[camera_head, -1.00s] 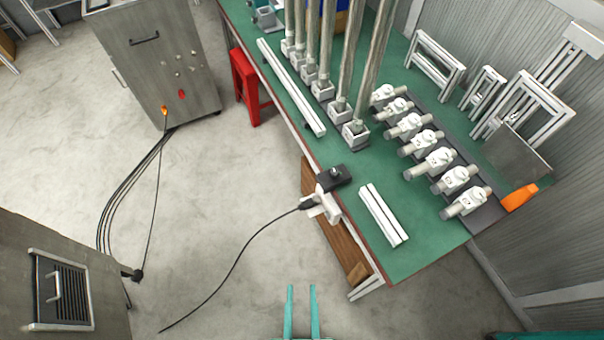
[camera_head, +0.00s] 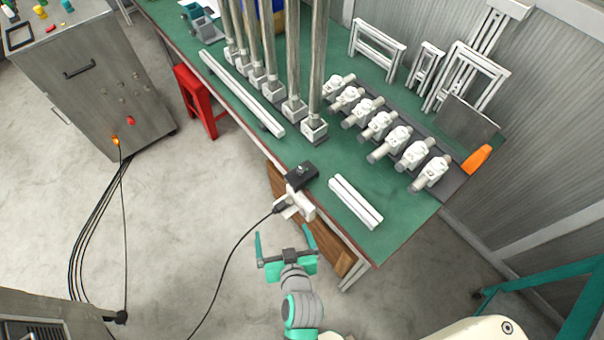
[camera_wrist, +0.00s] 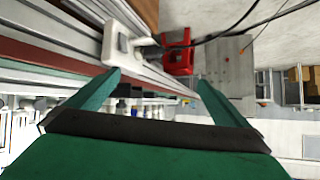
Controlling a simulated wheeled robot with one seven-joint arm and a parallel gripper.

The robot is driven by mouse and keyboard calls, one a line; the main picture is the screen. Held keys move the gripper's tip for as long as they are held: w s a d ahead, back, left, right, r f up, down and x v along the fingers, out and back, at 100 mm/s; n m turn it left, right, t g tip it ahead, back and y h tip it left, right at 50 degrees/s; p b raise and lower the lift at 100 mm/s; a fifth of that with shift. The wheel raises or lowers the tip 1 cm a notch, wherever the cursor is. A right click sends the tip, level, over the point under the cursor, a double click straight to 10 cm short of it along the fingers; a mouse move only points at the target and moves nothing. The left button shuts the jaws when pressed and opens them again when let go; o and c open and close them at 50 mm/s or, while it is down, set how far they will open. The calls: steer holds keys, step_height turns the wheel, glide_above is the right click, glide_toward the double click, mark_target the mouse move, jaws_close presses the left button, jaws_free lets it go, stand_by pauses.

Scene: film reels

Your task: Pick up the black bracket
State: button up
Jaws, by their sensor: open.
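The black bracket (camera_head: 301,175) is a small dark block with a knob on top. It sits at the near edge of the green workbench, just above a white socket fitting on the bench's side. My gripper (camera_head: 284,240) is open and empty, below and slightly left of the bracket in the head view, off the bench edge. In the wrist view my gripper's teal fingers (camera_wrist: 158,85) are spread wide with nothing between them. I cannot make out the bracket in the wrist view.
The white socket fitting (camera_head: 296,203) with a black cable hangs close to my gripper; it also shows in the wrist view (camera_wrist: 125,42). White bars (camera_head: 356,202) lie right of the bracket. Tall posts (camera_head: 315,70) stand behind it. A red stool (camera_head: 197,100) is left.

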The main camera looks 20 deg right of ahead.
steer(key=w+d+r+n+g+y, duration=0.1)
steer(key=w+d+r+n+y, duration=0.15)
steer(key=w+d, duration=0.45)
steer(key=n+g+y, duration=0.1)
steer(key=n+g, duration=0.1)
steer(key=n, duration=0.1)
glide_toward(304, 176)
steer(key=x, duration=0.4)
steer(key=shift+n, duration=0.25)
steer(key=x, duration=0.5)
steer(key=shift+w, duration=0.4)
steer(key=shift+d+f, duration=0.1)
steer(key=shift+d, duration=0.05)
steer(key=shift+a, duration=0.25)
steer(key=shift+c, duration=0.6)
steer(key=shift+a, duration=0.15)
steer(key=c, duration=1)
steer(key=shift+c, duration=1.1)
